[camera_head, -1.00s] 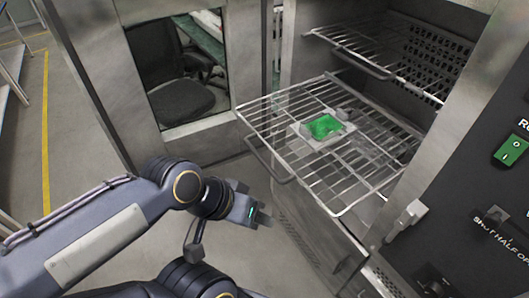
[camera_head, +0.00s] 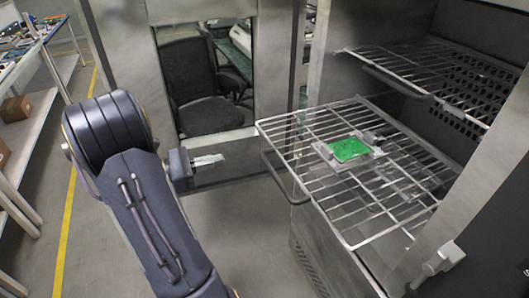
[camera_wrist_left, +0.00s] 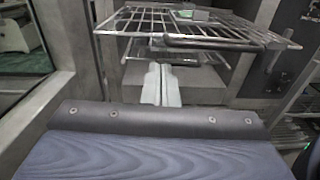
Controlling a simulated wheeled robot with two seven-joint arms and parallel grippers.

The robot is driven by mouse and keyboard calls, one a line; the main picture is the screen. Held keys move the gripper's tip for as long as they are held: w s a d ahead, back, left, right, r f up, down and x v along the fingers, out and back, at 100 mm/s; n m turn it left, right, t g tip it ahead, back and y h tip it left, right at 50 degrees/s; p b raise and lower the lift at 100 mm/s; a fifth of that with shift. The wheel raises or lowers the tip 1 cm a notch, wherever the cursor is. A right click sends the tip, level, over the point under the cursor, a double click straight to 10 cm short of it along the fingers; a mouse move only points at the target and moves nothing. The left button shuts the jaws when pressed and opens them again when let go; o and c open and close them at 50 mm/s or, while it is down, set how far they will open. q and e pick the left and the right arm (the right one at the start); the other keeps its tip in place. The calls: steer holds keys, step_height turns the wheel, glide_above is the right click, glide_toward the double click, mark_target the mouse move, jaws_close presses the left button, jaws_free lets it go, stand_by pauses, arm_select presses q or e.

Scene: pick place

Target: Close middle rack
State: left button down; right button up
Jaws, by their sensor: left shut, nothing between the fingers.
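The middle rack (camera_head: 300,125) is a wire shelf pulled out of the metal oven, with a handle bar (camera_head: 279,172) along its front edge. A green board in a pale holder (camera_head: 349,149) lies on it. My left gripper (camera_head: 212,160) is shut and empty, left of the rack's front edge and apart from it. In the left wrist view, the shut fingers (camera_wrist_left: 161,84) point toward the oven, and the rack (camera_wrist_left: 190,24) shows above and beyond them. My right gripper is not in view.
An upper wire rack (camera_head: 420,75) sits inside the oven. The open oven door with a window (camera_head: 275,100) stands behind my left gripper. A latch (camera_head: 440,262) is on the oven's right frame. Shelving (camera_head: 30,110) stands far left. The floor in front is clear.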

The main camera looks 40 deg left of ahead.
mark_target(347, 121)
arm_select(q)
steer(key=shift+n+y, duration=0.4)
steer(key=p+x, duration=0.1)
steer(key=x, duration=0.3)
steer(key=p+x, duration=0.1)
steer(key=x, duration=0.3)
steer(key=a+p+x, duration=0.1)
steer(key=x, duration=0.4)
steer(key=shift+w+d+r, duration=0.1)
steer(key=shift+w+r, duration=0.05)
steer(key=shift+w, duration=0.05)
steer(key=b+x, duration=0.1)
steer(key=x, duration=0.8)
steer(key=b+x, duration=0.2)
steer(key=x, duration=0.7)
steer(key=r+b+x, duration=0.1)
steer(key=b+x, duration=0.1)
steer(key=x, duration=0.7)
steer(key=shift+w+d+f, duration=0.1)
steer(key=shift+w, duration=0.25)
steer(key=shift+w+d, duration=0.25)
steer(key=shift+w, duration=0.35)
steer(key=shift+r, duration=0.2)
steer(key=shift+w+r+t, duration=0.1)
steer(key=shift+r+t, duration=0.05)
steer(key=shift+t, duration=0.15)
